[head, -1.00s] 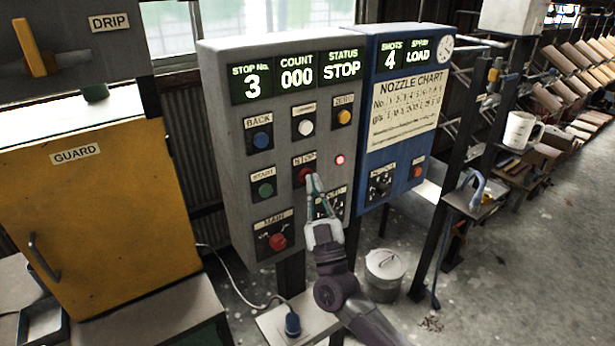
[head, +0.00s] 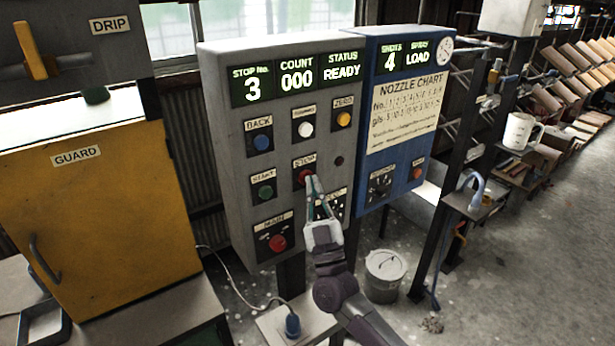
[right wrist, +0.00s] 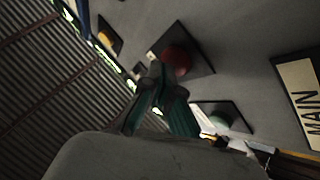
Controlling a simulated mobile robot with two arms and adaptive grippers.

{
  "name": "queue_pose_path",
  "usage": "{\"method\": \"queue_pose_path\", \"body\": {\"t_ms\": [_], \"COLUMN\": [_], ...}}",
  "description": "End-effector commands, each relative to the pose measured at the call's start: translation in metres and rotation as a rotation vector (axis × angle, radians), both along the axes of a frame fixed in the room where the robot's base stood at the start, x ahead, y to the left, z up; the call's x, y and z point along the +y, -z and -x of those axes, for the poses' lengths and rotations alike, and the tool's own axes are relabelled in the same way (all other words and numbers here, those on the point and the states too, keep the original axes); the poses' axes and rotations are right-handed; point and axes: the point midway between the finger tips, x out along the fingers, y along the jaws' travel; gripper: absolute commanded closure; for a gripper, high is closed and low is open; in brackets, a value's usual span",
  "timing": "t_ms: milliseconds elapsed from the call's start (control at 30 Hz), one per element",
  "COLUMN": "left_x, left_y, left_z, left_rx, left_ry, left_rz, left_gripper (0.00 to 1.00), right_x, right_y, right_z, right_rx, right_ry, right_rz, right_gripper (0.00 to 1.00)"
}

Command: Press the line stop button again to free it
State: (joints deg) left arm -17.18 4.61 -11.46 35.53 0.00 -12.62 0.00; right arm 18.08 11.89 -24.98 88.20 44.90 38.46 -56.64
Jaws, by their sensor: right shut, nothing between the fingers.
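The red STOP button (head: 304,177) is on the grey control panel (head: 238,200), under its STOP label. The panel's status display (head: 342,72) reads READY, and the small lamp (head: 339,161) right of the button is dark. My right gripper (head: 312,182) is shut and empty, its fingertips at the lower right edge of the button. I cannot tell whether they touch it. In the right wrist view the red button (right wrist: 177,60) shows just beyond the shut fingers (right wrist: 157,75). My left gripper is not in view.
A blue nozzle-chart panel (head: 400,150) adjoins on the right. A yellow guard cabinet (head: 120,220) stands left.

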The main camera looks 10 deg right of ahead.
Motion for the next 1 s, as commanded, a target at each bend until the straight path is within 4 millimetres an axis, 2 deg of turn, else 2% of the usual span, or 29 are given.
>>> {"method": "queue_pose_path", "body": {"t_ms": [333, 800, 1000], "left_x": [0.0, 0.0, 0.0], "left_y": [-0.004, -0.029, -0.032], "left_z": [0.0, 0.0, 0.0], "left_rx": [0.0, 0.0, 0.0], "left_ry": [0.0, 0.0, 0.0], "left_rz": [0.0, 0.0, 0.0], "left_gripper": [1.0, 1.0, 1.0], "right_x": [-0.002, -0.018, -0.021], "right_y": [0.0, -0.001, 0.0], "right_z": [0.004, 0.048, 0.057], "right_rx": [0.002, 0.002, 0.001], "right_ry": [0.0, 0.0, 0.0], "right_rz": [-0.001, 0.0, -0.001], "right_gripper": [1.0, 1.0, 1.0]}}
